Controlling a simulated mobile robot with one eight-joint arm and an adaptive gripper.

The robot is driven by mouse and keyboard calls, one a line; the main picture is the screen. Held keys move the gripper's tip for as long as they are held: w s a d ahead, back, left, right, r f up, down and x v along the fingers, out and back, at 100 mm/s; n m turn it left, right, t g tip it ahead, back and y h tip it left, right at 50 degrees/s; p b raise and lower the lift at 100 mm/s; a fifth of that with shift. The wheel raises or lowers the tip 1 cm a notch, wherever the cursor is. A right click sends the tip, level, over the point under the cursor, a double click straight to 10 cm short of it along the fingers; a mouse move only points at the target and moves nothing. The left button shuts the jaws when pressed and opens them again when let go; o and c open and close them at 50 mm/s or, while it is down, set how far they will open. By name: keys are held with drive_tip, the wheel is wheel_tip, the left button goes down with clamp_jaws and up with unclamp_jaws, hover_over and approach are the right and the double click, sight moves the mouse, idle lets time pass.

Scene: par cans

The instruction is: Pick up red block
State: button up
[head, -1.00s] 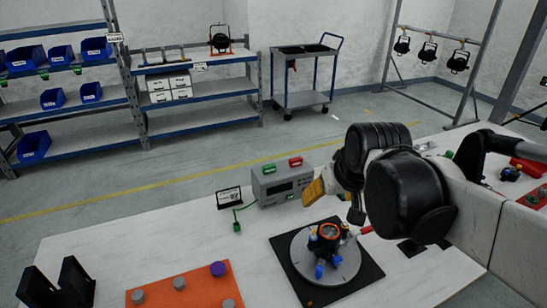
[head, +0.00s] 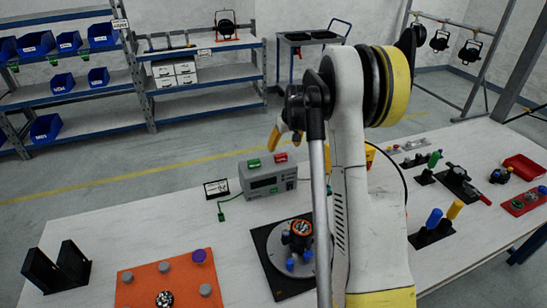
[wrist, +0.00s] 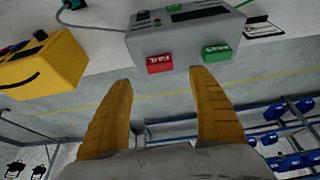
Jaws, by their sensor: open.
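The red block (head: 281,158) rests on top of a grey box-shaped device (head: 268,179), beside a green block (head: 254,163). In the wrist view the red block (wrist: 160,63) lies beyond and between my fingertips, with the green block (wrist: 216,54) near the right fingertip. My gripper (head: 285,144) is above the device in the head view, its orange-yellow fingers pointing down. In the wrist view my gripper (wrist: 161,76) is open and empty, with a gap between its fingers and the red block. My arm hides part of the table behind it.
A round turntable (head: 286,262) with a fixture and an orange board (head: 170,285) are in front. A yellow case (wrist: 40,65) is at the wrist view's left.

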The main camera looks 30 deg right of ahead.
sight(280, 154)
drive_tip(key=b+x, duration=0.1)
drive_tip(key=x, duration=0.3)
drive_tip(key=b+x, duration=0.1)
drive_tip(key=x, duration=0.3)
drive_tip(key=shift+w+f+b, duration=0.2)
drive_tip(key=shift+w+b, duration=0.1)
drive_tip(key=shift+w, duration=0.05)
drive_tip(key=shift+r, duration=0.1)
drive_tip(key=shift+c, duration=0.3)
drive_tip(key=c, duration=0.9)
